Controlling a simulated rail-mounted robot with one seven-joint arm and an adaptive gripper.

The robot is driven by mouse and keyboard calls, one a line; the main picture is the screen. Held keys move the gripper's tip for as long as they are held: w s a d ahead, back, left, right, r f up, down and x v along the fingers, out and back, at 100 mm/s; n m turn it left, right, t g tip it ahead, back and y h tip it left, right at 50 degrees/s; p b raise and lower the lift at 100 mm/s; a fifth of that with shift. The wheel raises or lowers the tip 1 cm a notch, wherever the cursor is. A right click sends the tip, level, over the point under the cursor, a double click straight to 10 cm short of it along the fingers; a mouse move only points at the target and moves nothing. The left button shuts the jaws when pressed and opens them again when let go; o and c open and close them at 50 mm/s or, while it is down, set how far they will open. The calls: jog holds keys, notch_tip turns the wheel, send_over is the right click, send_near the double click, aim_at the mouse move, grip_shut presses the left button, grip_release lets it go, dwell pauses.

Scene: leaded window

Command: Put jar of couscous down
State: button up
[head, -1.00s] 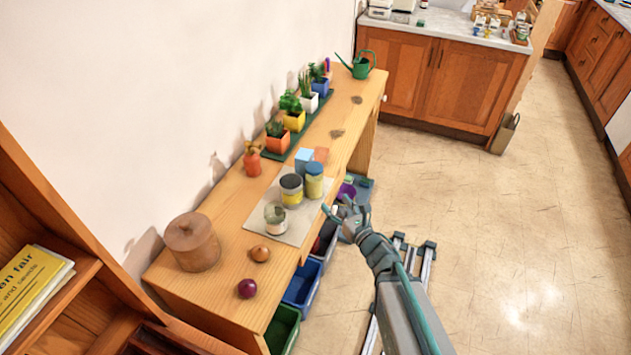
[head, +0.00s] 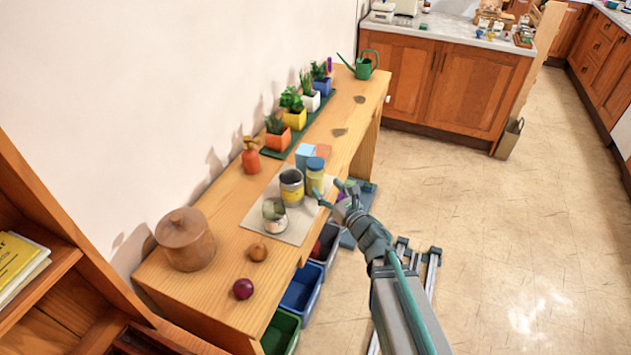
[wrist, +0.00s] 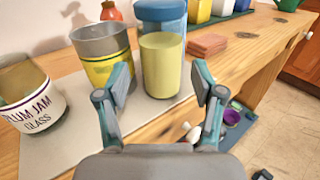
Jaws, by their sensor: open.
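In the wrist view the jar (wrist: 161,68) is straight ahead, between and beyond my fingertips. My gripper (head: 329,190) is open, with its fingers spread at the bench's front edge. In the wrist view my gripper (wrist: 163,82) holds nothing. The left fingertip overlaps the edge of a grey tin with a yellow label (wrist: 104,65); I cannot tell whether they touch.
A plum jam glass (wrist: 30,98) stands left of the tin. Potted plants (head: 294,110) line the wall side.

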aim_at(320, 180)
jog(key=p+x, duration=0.1)
jog(key=x, duration=0.1)
jog(key=p+x, duration=0.2)
jog(key=shift+w+a+r, duration=0.1)
jog(key=shift+w+r, duration=0.15)
jog(key=shift+w, duration=0.05)
jog(key=shift+w+a+f, duration=0.15)
jog(key=shift+w+a, duration=0.05)
jog(key=shift+c, duration=0.4)
grip_shut()
notch_tip(320, 180, up, 18)
jog(key=shift+f, duration=0.2)
dwell(0.5)
